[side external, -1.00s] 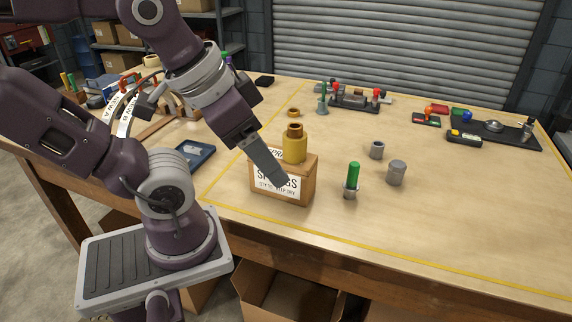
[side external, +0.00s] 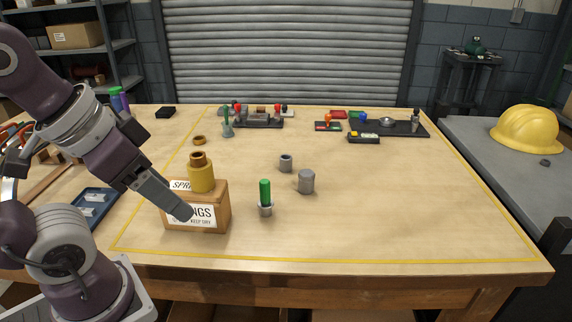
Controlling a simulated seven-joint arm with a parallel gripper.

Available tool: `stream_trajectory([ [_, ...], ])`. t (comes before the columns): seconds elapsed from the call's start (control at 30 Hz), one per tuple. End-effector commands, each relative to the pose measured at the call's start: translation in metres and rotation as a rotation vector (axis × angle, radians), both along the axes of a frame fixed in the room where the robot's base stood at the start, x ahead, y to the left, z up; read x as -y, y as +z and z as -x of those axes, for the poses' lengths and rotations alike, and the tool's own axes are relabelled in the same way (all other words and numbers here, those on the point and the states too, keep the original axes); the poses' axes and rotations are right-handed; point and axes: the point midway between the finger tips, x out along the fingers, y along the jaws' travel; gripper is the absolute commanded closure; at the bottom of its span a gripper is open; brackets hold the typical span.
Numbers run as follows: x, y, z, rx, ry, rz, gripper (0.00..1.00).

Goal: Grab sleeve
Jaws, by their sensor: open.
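Several parts could be the sleeve, and I cannot tell which one it is. A short grey hollow cylinder (side external: 286,163) stands on the table. A larger grey cylinder (side external: 306,181) is to its right and nearer. A green peg (side external: 265,191) stands upright in a small grey holder (side external: 266,210). A yellow cylinder with a brown ringed top (side external: 201,177) stands on a cardboard springs box (side external: 212,202). My gripper (side external: 186,212) points down to the right and overlaps the box front in the picture. It is open, seen edge-on, with nothing visible in it.
A brass ring (side external: 199,140) lies behind the box. A blue tray (side external: 95,206) is at the left. Dark fixtures with coloured knobs (side external: 257,120) and a dark tray (side external: 395,128) stand at the back. The table's right and front middle are clear.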

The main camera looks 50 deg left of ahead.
Motion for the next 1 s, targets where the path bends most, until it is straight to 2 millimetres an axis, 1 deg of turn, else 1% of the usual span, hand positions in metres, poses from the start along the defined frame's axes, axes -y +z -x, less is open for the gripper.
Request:
stream_trajectory([
  [0.23,0.0,0.0,-0.001,0.001,0.0,-0.001,0.4],
  [0.27,-0.001,0.001,-0.003,0.003,0.005,-0.004,0.4],
  [0.33,-0.01,0.004,-0.024,0.025,0.03,-0.032,0.4],
  [0.37,-0.018,0.006,-0.04,0.042,0.046,-0.052,0.4],
  [0.47,-0.055,0.012,-0.117,0.13,0.097,-0.144,0.4],
  [0.5,-0.072,0.011,-0.153,0.175,0.105,-0.179,0.4],
  [0.53,-0.086,0.009,-0.178,0.208,0.105,-0.199,0.4],
  [0.57,-0.099,0.005,-0.204,0.242,0.102,-0.214,0.4],
  [0.6,-0.117,-0.004,-0.236,0.288,0.092,-0.225,0.4],
  [0.67,-0.141,-0.022,-0.28,0.359,0.069,-0.22,0.4],
  [0.7,-0.156,-0.036,-0.304,0.408,0.053,-0.203,0.4],
  [0.8,-0.182,-0.072,-0.345,0.525,0.018,-0.13,0.4],
  [0.83,-0.188,-0.08,-0.353,0.556,0.01,-0.106,0.4],
  [0.9,-0.197,-0.097,-0.364,0.618,-0.001,-0.054,0.4],
  [1.0,-0.203,-0.109,-0.369,0.671,-0.008,-0.006,0.4],
])
